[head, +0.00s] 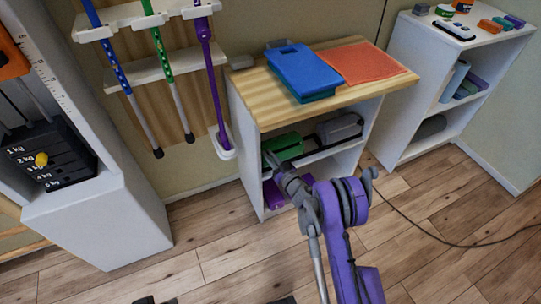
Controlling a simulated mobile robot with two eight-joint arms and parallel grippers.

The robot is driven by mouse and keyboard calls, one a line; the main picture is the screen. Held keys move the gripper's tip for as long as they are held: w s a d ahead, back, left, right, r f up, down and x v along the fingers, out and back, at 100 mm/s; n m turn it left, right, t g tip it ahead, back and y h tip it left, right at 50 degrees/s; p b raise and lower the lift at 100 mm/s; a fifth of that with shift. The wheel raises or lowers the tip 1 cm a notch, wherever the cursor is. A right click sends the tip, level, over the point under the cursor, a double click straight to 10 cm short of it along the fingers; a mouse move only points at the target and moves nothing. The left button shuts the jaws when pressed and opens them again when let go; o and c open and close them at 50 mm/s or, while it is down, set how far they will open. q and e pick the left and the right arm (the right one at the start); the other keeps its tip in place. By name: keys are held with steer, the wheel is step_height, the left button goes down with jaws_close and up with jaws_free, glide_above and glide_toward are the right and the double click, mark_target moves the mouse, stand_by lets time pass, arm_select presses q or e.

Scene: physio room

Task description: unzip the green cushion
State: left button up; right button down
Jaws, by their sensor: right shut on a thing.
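The green cushion (285,146) lies on the upper shelf inside the small wood-topped cabinet, at the left of that shelf. My right gripper (269,158) reaches to the front left end of the cushion, its fingertips against or just in front of it. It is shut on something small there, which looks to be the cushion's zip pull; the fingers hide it. The zip itself is too small to make out. My left gripper is not in view.
The cabinet (248,161) has side walls close to my right gripper. A grey cushion-like thing (339,128) lies to the right on the same shelf, purple things (273,194) below. A blue case (303,71) and an orange cloth (362,62) lie on top. A cable (425,232) crosses the floor.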

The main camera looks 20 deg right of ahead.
steer(key=c, duration=1)
jaws_free()
steer(key=shift+a, duration=0.25)
steer(key=shift+d, duration=0.1)
steer(key=p+v, duration=0.1)
steer(key=v, duration=0.9)
steer(key=shift+s, duration=0.35)
steer(key=shift+d, duration=0.15)
